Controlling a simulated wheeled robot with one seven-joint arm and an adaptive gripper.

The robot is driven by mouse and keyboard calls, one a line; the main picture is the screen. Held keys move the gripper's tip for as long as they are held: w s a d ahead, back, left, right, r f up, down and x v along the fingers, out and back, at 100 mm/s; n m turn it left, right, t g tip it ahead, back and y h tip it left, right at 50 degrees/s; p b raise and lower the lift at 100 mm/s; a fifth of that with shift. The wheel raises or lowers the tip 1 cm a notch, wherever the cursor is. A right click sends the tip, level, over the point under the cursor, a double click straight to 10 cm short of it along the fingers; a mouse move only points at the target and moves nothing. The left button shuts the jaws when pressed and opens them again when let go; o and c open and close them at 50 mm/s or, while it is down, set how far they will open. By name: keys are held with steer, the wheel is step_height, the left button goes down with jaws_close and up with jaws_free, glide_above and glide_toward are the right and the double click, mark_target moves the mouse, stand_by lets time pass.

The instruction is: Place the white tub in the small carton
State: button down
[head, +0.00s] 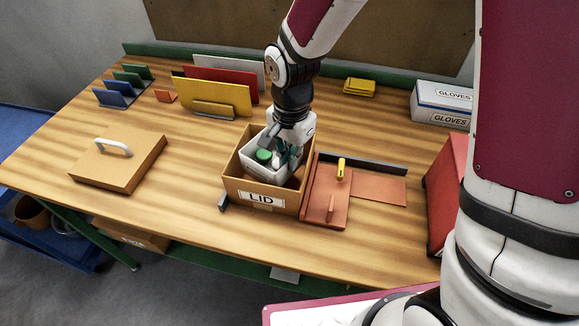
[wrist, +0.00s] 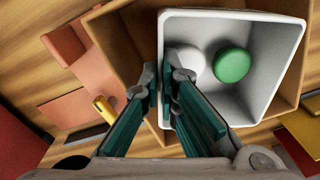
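The white tub (wrist: 262,98) is inside the open brown carton (head: 241,191), which has a "LID" label on its front. The tub also shows in the head view (head: 257,168), with a green round item and a white round item in it. My gripper (wrist: 162,75) points down at the tub's left wall in the wrist view, one green-padded finger outside the wall and one inside. The fingers look closed on that wall. I cannot tell whether the tub's base touches the carton floor. In the head view my gripper (head: 281,160) partly hides the tub.
A flat cardboard lid (head: 118,163) with a white handle lies at the left. An orange-red board (head: 327,205) with a yellow-handled piece lies right of the carton. Upright coloured panels (head: 215,95) stand behind. Glove boxes (head: 441,104) and a red box (head: 447,190) are at the right.

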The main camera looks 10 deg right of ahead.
mark_target(290, 176)
steer(key=shift+f, duration=2.55)
steer(key=shift+f, duration=0.1)
steer(key=c, duration=1.8)
jaws_free()
